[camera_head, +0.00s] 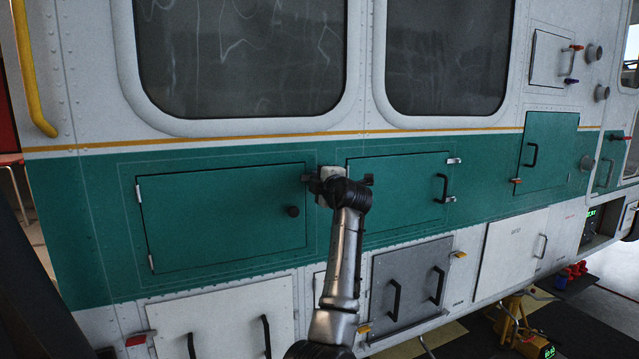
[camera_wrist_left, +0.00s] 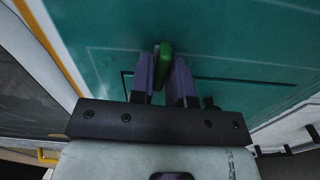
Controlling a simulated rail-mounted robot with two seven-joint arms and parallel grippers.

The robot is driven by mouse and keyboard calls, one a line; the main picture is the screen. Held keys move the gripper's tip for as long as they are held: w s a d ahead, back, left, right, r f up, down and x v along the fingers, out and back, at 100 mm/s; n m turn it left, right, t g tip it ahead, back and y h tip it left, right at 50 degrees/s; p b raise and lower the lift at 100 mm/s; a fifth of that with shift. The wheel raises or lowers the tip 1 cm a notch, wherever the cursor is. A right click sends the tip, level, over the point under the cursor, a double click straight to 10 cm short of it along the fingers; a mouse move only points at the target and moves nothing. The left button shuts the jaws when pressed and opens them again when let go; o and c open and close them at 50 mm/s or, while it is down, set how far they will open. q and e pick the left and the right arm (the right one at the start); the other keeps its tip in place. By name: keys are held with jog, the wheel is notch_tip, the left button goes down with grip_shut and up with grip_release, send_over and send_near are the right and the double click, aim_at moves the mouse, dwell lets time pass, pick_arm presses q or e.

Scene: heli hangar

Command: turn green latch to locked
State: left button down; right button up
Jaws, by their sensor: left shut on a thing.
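The green latch (camera_wrist_left: 165,60) shows in the left wrist view as a small upright handle standing out from the teal side panel (camera_wrist_left: 107,55). My left gripper (camera_wrist_left: 162,76) has its two purple-grey fingers on either side of it and is shut on it. In the head view my left gripper (camera_head: 335,182) is against the teal band, between two teal doors, and it hides the latch there. The latch's exact turn is hard to judge. My right gripper is in neither view.
A large teal door (camera_head: 225,215) with a round black knob is to the left of the gripper. A smaller teal door (camera_head: 405,200) with a black handle is to the right. Below are a grey hatch (camera_head: 412,285) and a white hatch (camera_head: 215,330) with protruding handles.

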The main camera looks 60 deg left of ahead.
pick_arm(q)
jog(key=shift+n, duration=0.6)
jog(key=c, duration=1.2)
grip_release()
jog(key=s+d+b, duration=0.2)
jog(key=d, duration=1.1)
jog(key=shift+s+d, duration=0.15)
jog(key=shift+d, duration=0.2)
